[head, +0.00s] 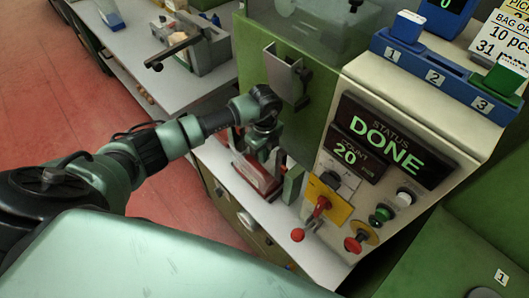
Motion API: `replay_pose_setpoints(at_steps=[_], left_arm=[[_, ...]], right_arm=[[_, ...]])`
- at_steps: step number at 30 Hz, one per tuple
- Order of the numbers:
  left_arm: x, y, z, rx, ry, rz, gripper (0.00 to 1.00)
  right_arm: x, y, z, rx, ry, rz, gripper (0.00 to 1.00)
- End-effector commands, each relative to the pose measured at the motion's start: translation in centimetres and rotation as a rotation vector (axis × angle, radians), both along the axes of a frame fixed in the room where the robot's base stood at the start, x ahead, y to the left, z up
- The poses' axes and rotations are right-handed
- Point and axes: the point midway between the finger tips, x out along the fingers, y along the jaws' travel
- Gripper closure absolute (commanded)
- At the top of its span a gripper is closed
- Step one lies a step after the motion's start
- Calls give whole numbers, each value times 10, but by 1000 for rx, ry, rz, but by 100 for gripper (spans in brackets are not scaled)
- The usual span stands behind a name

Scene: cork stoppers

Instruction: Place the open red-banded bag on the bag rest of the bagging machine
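The bagging machine (318,120) is green and cream, with a metal chute (286,78) on its front. My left arm comes in from the left, and my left gripper (264,155) points down below the chute, close to the machine's front. Under and beside it is a dark red piece (256,180) on the pale ledge. I cannot tell whether this is the bag's red band or part of the bag rest. No open bag shows clearly. The gripper's fingertips are small and partly hidden, so their opening is unclear. My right gripper is not in view.
The control panel shows DONE (398,145) and count 20, above a red-handled switch (322,204) and several buttons. A blue rack (435,77) numbered 1 to 3 sits on top. A side bench (185,85) holds a grey fixture. Red floor lies at left.

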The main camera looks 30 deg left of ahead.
Motion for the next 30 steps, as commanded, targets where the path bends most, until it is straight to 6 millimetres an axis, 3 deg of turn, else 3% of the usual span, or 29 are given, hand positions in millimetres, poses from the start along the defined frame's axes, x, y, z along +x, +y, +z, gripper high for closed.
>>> replay_pose_setpoints(at_steps=[9, 12, 24, 30], left_arm=[[0, 0, -4, 0, 0, 0, 100], [0, 0, -3, 0, 0, 0, 75], [0, 0, 3, 0, -1, 0, 75], [2, 0, 36, -1, -6, -1, 75]], right_arm=[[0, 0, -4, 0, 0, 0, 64], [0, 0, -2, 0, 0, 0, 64], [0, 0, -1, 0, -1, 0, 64], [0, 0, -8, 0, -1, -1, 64]])
